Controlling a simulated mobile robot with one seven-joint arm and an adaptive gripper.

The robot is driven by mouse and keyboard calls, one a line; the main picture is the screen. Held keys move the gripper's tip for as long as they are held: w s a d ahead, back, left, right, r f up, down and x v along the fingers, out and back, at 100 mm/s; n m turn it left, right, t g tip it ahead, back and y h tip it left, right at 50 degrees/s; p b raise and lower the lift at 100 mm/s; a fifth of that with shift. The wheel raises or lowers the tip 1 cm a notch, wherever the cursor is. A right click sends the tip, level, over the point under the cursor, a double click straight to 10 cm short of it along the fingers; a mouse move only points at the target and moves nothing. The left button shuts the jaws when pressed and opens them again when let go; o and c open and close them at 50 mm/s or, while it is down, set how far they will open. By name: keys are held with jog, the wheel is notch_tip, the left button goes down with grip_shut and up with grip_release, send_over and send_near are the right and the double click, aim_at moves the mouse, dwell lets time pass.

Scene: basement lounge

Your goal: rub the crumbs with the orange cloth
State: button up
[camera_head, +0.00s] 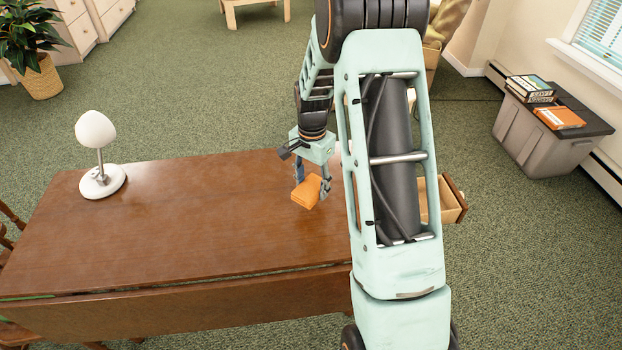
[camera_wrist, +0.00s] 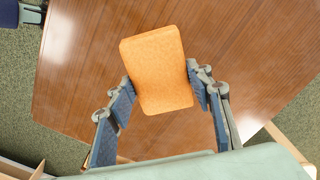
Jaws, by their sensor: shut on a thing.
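The orange cloth (camera_head: 307,192) is a folded pad, held between the two fingers of my gripper (camera_head: 312,188) over the right part of the wooden table (camera_head: 190,215). In the wrist view the cloth (camera_wrist: 158,70) sits between the blue-padded fingers of my gripper (camera_wrist: 166,95), with the tabletop (camera_wrist: 85,60) behind it. Whether the cloth touches the tabletop is hard to tell. I see no crumbs in either view; my arm hides part of the table's right side.
A white lamp (camera_head: 100,180) stands at the table's far left corner. An open drawer (camera_head: 440,200) juts out at the right end. A grey bin (camera_head: 550,130) with books on its lid stands at the right. The tabletop's middle is clear.

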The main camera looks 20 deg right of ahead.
jog(key=shift+r+p, duration=0.65)
jog(key=shift+r, duration=0.75)
